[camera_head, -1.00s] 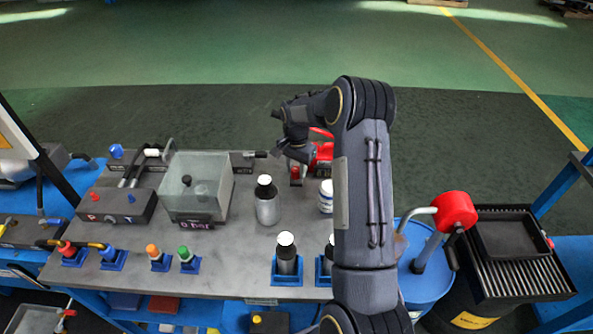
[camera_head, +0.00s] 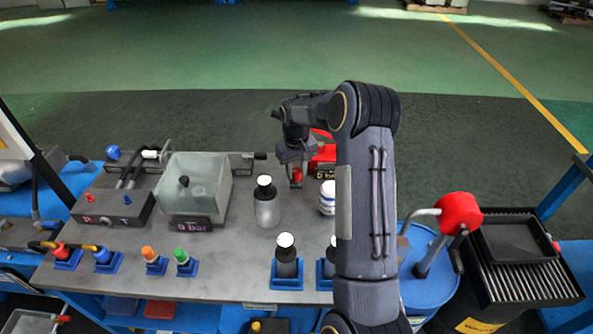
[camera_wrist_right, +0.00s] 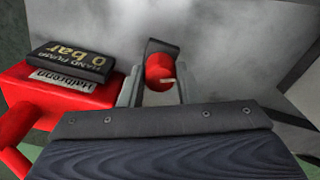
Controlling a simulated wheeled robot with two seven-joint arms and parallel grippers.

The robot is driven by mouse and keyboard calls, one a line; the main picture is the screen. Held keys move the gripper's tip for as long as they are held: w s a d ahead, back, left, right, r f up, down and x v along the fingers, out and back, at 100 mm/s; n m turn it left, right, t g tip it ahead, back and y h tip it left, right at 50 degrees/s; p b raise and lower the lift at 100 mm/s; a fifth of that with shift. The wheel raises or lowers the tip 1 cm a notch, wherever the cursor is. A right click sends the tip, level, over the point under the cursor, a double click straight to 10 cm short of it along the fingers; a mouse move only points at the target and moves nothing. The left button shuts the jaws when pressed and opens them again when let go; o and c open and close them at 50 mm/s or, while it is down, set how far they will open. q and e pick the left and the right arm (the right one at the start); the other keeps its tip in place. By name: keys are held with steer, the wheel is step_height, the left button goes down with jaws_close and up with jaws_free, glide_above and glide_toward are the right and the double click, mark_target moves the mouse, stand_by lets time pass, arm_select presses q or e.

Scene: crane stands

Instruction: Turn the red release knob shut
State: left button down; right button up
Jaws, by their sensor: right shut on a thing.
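The red release knob (camera_head: 297,176) is on the bench beside the red hand pump (camera_head: 323,155), near the bench's far edge. My right gripper (camera_head: 296,168) reaches down over it and is shut on it. In the right wrist view the knob (camera_wrist_right: 160,70) shows between the two fingers (camera_wrist_right: 158,90), with a small pale mark on its face. A dark bracket stands behind the knob. The pump's red body (camera_wrist_right: 50,110) and its "HAND PUMP 0 bar" display (camera_wrist_right: 75,62) lie to the left there. My left gripper is not in view.
A bottle (camera_head: 266,205) with a white top and a white jar (camera_head: 327,198) stand near the knob. A clear tank (camera_head: 193,190) is farther left. A blue drum (camera_head: 427,285) stands right of the bench. My right arm hides part of the bench.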

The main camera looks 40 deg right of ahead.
mark_target(296, 170)
steer(key=n, duration=0.6)
steer(key=shift+n, duration=0.3)
steer(key=n, duration=0.6)
steer(key=shift+n, duration=0.3)
steer(key=o, duration=1)
steer(key=shift+r, duration=0.1)
step_height(296, 170, up, 8)
steer(key=shift+f+b, duration=0.2)
steer(key=shift+b, duration=0.15)
